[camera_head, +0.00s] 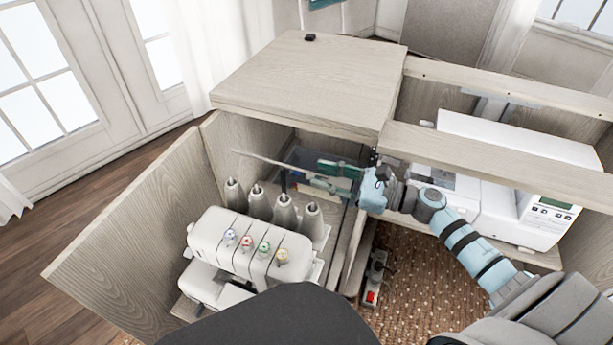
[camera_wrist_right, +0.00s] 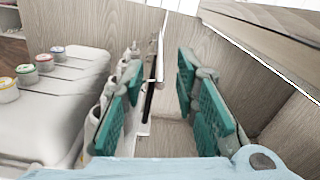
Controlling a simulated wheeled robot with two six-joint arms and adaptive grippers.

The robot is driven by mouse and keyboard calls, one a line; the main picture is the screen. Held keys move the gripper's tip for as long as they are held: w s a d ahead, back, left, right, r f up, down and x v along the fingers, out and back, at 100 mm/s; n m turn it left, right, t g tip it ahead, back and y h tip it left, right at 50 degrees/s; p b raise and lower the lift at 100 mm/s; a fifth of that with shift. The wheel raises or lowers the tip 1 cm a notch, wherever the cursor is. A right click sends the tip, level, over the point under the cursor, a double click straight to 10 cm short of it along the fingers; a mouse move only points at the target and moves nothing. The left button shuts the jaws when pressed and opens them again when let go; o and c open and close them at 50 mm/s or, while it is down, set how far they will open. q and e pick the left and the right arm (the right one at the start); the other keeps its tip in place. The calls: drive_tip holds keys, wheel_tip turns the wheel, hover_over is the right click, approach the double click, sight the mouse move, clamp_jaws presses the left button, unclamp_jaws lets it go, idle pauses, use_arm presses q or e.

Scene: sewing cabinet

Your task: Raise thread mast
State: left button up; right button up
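The white serger (camera_head: 250,243) stands low inside the open cabinet, with several thread cones (camera_head: 259,202) behind its coloured dials. Its thread mast is a thin dark post (camera_head: 284,181) with a long thin bar (camera_head: 258,160) across the top. My right gripper (camera_head: 324,177) reaches in from the right with green finger pads, to the right of the post. In the right wrist view its pads (camera_wrist_right: 162,92) are open and apart. The post (camera_wrist_right: 148,100) and bar (camera_wrist_right: 160,60) show between them in the picture, and I see no contact. My left gripper is not in view.
The wooden cabinet top (camera_head: 310,85) lies above and behind the serger, and an open door (camera_head: 125,240) stands at the left. A white sewing machine (camera_head: 500,200) sits in the right bay. A pedal with a red switch (camera_head: 373,285) lies right of the serger.

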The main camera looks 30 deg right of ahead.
sight(284, 165)
drive_tip(key=x, duration=0.5)
clamp_jaws()
